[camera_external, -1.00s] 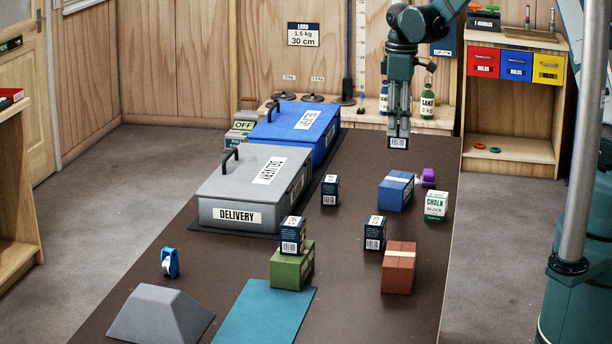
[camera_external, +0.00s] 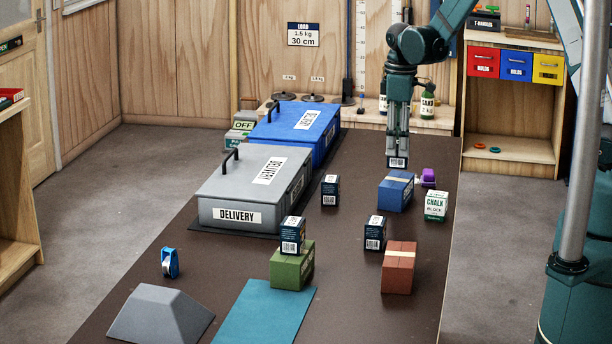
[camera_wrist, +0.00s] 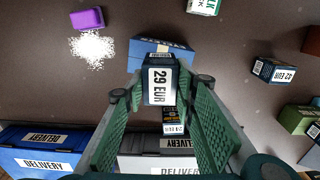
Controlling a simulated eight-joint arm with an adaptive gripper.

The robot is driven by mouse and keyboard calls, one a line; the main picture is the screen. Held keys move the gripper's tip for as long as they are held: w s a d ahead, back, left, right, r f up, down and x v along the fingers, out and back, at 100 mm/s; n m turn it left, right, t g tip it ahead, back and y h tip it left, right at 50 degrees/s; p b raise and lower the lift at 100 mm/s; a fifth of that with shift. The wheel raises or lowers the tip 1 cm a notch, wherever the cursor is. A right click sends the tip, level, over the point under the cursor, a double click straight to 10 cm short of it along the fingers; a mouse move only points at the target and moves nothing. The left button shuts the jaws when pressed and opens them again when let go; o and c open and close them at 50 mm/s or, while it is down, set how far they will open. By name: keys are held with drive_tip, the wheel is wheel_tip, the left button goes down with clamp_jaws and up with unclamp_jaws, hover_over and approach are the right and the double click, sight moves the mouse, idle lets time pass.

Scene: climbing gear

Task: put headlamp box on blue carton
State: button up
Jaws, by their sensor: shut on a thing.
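My gripper (camera_external: 398,150) is shut on a small dark navy headlamp box (camera_wrist: 160,82) with a white "29 EUR" label. In the external view only the box's lower end with a barcode (camera_external: 398,162) shows below the fingers. The box hangs above the far part of the blue carton (camera_external: 395,194), apparently with a small gap. In the wrist view the blue carton (camera_wrist: 143,62) lies behind the held box, with a pale tape strip, and is partly hidden by it.
Similar dark boxes stand on the table (camera_external: 330,190) (camera_external: 375,233) and on the green carton (camera_external: 292,268). A red-brown carton (camera_external: 398,275), chalk block (camera_external: 436,206) and purple object (camera_external: 428,177) with spilled white powder (camera_wrist: 92,47) are near. Grey (camera_external: 240,195) and blue (camera_external: 275,130) delivery boxes stand left.

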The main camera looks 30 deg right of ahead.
drive_tip(key=shift+f, duration=1.75)
drive_tip(key=shift+f, duration=0.15)
drive_tip(key=o, duration=0.9)
drive_tip(key=shift+r, duration=6.15)
